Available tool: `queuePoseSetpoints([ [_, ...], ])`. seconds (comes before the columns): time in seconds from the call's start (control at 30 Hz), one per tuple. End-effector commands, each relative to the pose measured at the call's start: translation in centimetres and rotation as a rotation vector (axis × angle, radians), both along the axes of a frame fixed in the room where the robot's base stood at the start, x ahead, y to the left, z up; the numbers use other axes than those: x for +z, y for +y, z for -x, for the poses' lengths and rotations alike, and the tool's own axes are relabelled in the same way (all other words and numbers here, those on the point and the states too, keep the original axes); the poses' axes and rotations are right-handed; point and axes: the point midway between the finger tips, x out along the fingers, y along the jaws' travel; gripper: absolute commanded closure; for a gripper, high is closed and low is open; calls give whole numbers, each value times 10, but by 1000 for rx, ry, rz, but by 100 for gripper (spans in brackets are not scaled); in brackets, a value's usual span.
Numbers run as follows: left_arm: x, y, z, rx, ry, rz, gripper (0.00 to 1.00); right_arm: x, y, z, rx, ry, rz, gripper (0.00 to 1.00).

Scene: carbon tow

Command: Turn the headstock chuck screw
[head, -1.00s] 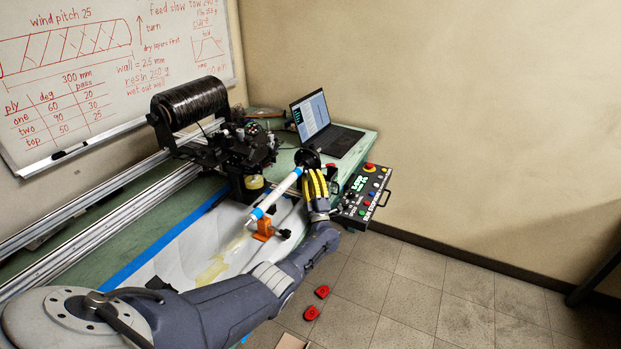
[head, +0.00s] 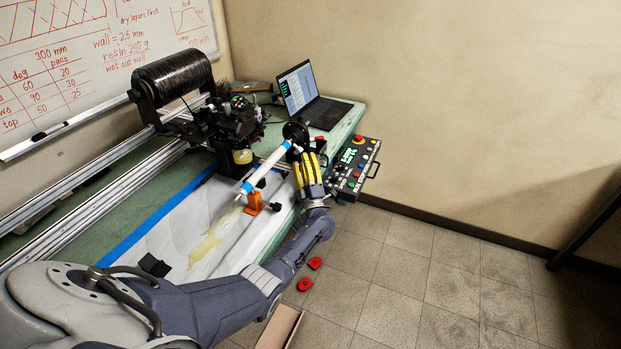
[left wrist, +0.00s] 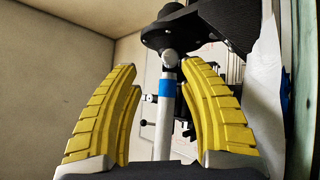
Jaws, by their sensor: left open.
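The headstock chuck (head: 296,131) is a black round part at the far end of the white mandrel (head: 262,170), which has blue bands. It also shows at the top middle of the left wrist view (left wrist: 172,32). My left gripper (head: 307,165) has yellow ribbed fingers and is just in front of the chuck, beside the mandrel's end. In the left wrist view its fingers (left wrist: 158,85) are spread wide with nothing between them touching; the chuck and mandrel show beyond the gap. I cannot clearly make out the chuck screw. My right gripper is not in view.
A control box (head: 355,168) with coloured buttons is right of my left gripper. An orange support (head: 254,203) holds the mandrel's near end. A laptop (head: 305,95) and a black tow spool (head: 172,78) are behind. Red pieces (head: 305,284) and a cardboard box (head: 279,328) are on the floor.

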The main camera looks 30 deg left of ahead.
Motion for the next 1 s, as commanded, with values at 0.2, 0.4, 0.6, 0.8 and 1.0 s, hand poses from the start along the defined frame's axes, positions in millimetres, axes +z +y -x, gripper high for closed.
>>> queuePoseSetpoints([
  [0.2,-1,-25,24,-2,-2,3,57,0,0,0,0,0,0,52],
  [0.4,-1,-45,44,-2,0,3,57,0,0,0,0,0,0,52],
  [0.6,-1,-59,59,-1,-1,2,57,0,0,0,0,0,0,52],
  [0.8,0,-65,65,-1,1,1,57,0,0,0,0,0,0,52],
  [1.0,0,-66,65,0,0,0,57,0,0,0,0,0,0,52],
])
